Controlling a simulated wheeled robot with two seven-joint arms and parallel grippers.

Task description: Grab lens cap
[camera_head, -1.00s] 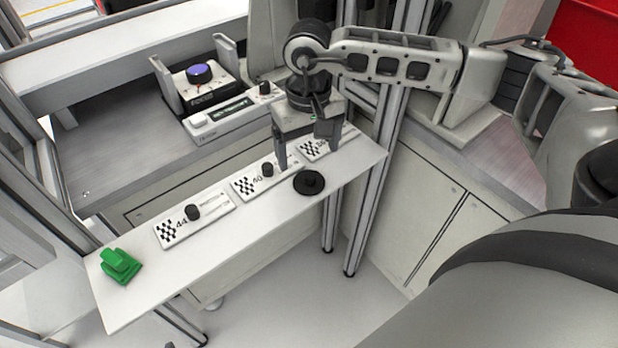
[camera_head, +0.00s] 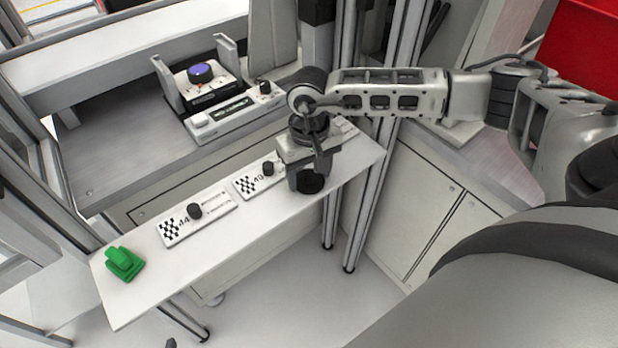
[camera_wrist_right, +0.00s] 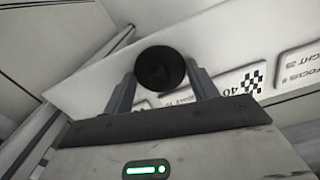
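The lens cap (camera_head: 311,183) is a round black disc with a raised middle, near the front edge of the white shelf (camera_head: 200,252). My right gripper (camera_head: 308,176) is low over it, pointing down, and partly hides it. In the right wrist view the cap (camera_wrist_right: 160,68) lies between the tips of my right gripper (camera_wrist_right: 161,77), one finger on each side. The fingers are apart and very near its rim; I cannot tell whether they touch it. My left gripper is not in view.
Label plates with black knobs stand on the shelf, one marked 44 (camera_head: 197,214) and one marked 40 (camera_head: 258,178); a third is mostly hidden behind my gripper. A green clip-like object (camera_head: 124,263) is at the left end. A device with a purple button (camera_head: 201,73) stands behind.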

